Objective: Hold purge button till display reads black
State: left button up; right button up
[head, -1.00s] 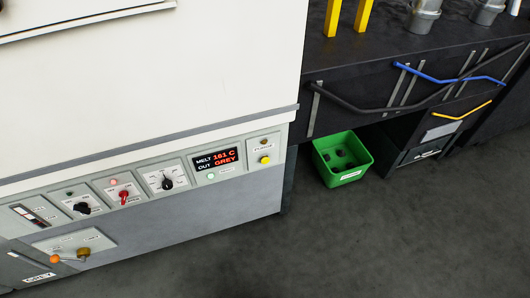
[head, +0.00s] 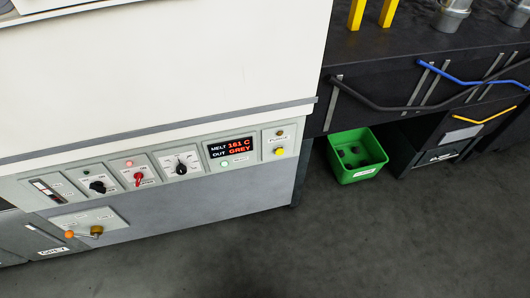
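The purge button (head: 279,151) is a yellow round knob on the right-hand panel of the white machine's control strip. A small dark lamp (head: 279,133) sits above it, beside the purge label. The display (head: 230,149), just left of that panel, reads MELT 161 C and OUT GREY in red and white on black. Nothing touches the button. Neither of my grippers shows in the head view.
Other controls line the strip: a red switch (head: 138,179), black knobs (head: 181,168) and an orange-ended crank (head: 84,233) below. A green bin (head: 357,156) holding dark lumps stands on the floor, right of the machine. The grey floor (head: 300,250) in front is clear.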

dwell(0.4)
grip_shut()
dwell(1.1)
